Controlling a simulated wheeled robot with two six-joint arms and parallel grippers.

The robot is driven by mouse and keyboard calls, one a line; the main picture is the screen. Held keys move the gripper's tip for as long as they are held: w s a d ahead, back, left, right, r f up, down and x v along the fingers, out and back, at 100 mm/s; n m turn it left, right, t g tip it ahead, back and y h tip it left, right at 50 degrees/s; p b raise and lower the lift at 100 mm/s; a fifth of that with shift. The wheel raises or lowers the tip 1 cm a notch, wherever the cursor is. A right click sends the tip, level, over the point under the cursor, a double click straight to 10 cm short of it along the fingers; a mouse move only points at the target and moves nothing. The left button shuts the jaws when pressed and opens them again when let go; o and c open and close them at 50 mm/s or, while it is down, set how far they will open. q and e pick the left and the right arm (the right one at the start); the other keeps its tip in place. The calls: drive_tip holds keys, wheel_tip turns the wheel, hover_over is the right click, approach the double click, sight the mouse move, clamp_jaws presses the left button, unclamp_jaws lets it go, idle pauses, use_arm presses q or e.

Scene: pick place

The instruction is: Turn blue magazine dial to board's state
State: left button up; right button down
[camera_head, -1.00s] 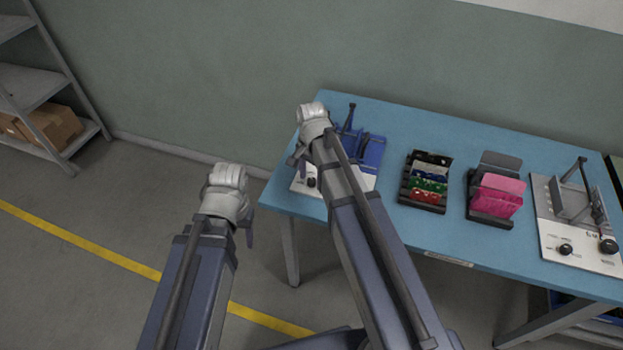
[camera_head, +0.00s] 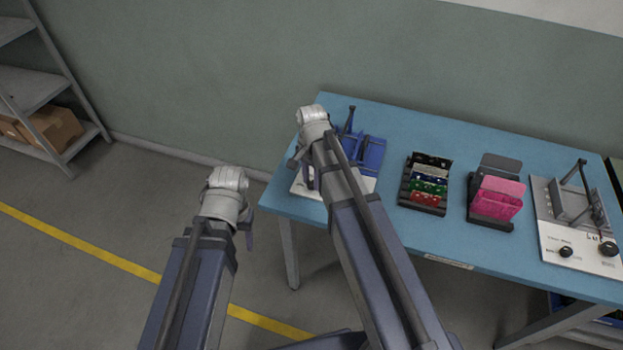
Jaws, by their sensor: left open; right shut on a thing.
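The blue magazine (camera_head: 371,153) stands on a white base plate (camera_head: 362,184) at the left end of the table, with a dark upright lever behind it. My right arm covers much of it. My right gripper (camera_head: 306,174) is at the plate's front left corner, shut on the dial there; its fingers and wrist hide the dial, so its setting cannot be read. My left gripper (camera_head: 248,230) is open and empty, off the table's left edge over the floor. I cannot make out a board in the blue magazine.
On the blue table (camera_head: 455,140) stand a dark rack with several coloured boards (camera_head: 427,184), a black holder with pink pieces (camera_head: 497,198) and a grey fixture with black knobs (camera_head: 575,222). A shelf with boxes (camera_head: 50,130) is at far left.

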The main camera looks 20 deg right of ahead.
drive_tip(key=shift+n, duration=0.3)
drive_tip(key=n, duration=0.5)
drive_tip(key=shift+n, duration=0.4)
drive_tip(key=n, duration=0.5)
drive_tip(key=shift+n, duration=0.4)
drive_tip(key=c, duration=0.5)
unclamp_jaws()
